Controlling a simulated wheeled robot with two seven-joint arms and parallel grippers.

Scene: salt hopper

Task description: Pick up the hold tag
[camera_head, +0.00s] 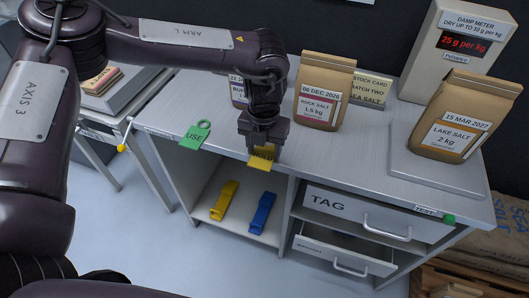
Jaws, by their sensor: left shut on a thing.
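The yellow hold tag (260,162) is at the front edge of the table, with its lettering partly covered by the gripper. My left gripper (264,147) points down and is shut on this tag. I cannot tell whether the tag still touches the tabletop. A green tag marked USE (195,136) lies at the table's front edge, left of the gripper. My right gripper is not in view.
Paper bags of rock salt (322,95) and lake salt (455,120) stand on the table (350,150), with another bag partly behind my arm. A damp meter (458,45) reads 25 g per kg. Below are a TAG drawer (365,217), a partly open drawer (340,250), and yellow (224,201) and blue (262,213) clips.

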